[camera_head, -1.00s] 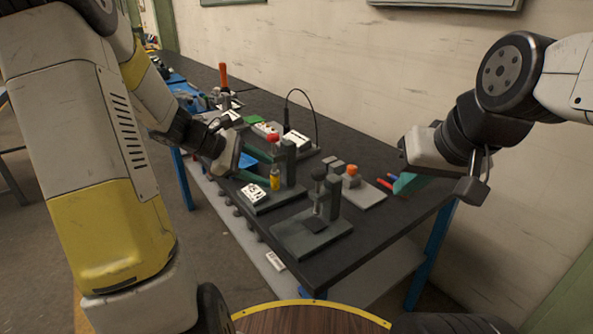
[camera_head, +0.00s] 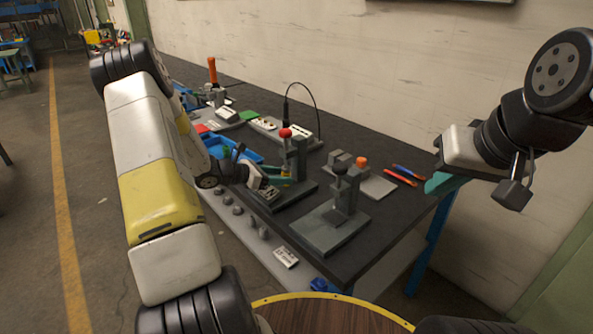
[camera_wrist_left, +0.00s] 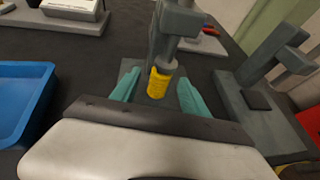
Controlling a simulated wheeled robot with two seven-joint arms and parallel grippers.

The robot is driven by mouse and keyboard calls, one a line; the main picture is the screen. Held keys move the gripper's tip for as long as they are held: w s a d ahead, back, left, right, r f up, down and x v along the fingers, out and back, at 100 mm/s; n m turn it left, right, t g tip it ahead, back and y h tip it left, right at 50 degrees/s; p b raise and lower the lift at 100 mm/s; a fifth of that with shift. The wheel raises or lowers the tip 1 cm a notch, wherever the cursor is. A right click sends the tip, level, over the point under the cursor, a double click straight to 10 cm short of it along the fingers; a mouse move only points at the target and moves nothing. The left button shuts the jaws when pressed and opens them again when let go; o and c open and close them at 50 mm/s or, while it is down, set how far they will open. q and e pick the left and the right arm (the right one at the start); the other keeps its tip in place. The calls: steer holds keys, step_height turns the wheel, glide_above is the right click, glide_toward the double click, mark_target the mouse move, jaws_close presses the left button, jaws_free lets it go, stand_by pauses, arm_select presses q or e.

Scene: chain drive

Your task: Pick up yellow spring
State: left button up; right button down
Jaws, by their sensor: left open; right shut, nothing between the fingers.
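The yellow spring (camera_wrist_left: 158,87) is upright under the plunger of a grey press (camera_wrist_left: 170,32). In the head view only a little of the spring (camera_head: 286,171) shows, by my left gripper's green fingers. My left gripper (camera_head: 287,181) is open; in the left wrist view its teal fingertips lie to the left and right of the spring, with gaps. Whether they are level with it in depth I cannot tell. The press (camera_head: 300,160) has a red knob on top. My right gripper (camera_head: 442,184) is shut and empty beyond the table's right side.
A second grey press (camera_head: 325,230) stands nearer me on the dark table (camera_head: 375,232). A blue tray (camera_wrist_left: 22,98) is left of my left gripper.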

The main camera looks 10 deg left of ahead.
arm_select(q)
steer(key=x, duration=0.2)
steer(key=shift+w+d+f, duration=0.1)
steer(key=shift+w+d, duration=0.05)
jaws_close()
stand_by(0.4)
